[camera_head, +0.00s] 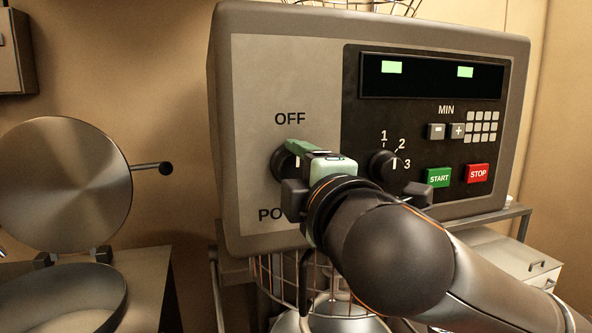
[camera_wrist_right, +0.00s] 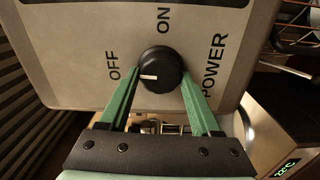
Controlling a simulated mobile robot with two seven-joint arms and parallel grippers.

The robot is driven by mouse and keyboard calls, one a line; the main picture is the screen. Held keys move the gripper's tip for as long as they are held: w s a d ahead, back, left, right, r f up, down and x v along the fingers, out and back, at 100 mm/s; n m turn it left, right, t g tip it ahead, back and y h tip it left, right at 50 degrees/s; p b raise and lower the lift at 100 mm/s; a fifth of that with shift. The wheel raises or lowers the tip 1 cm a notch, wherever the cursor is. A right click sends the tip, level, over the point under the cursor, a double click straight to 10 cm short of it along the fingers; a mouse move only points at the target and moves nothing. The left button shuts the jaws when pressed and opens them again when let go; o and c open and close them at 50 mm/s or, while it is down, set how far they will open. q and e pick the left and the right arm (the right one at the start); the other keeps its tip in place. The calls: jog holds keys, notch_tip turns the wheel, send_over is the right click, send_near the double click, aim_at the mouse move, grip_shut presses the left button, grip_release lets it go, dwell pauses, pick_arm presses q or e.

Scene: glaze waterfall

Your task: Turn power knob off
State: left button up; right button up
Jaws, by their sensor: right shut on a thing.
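The black round power knob (camera_head: 281,166) is on the left grey part of the machine's front panel, below the word OFF; the gripper partly hides it in the head view. In the right wrist view the knob (camera_wrist_right: 162,66) shows with a white mark pointing left, toward the OFF label (camera_wrist_right: 113,65). The ON label (camera_wrist_right: 163,19) is above it. My right gripper (camera_head: 294,152) has its green fingers on either side of the knob and is shut on it. My left gripper is not in view.
Right of the knob, the black panel has a numbered dial (camera_head: 382,165), a START button (camera_head: 438,177), a STOP button (camera_head: 478,173) and a display (camera_head: 430,76). A round metal plate or lid (camera_head: 62,185) stands open at left. A wire guard hangs below the machine.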

jog(key=shift+n, duration=0.4)
jog(key=o, duration=1.4)
jog(key=shift+c, duration=0.2)
jog(key=shift+s, duration=0.1)
jog(key=b+v, duration=0.3)
jog(key=v, duration=0.9)
jog(key=shift+s, duration=0.2)
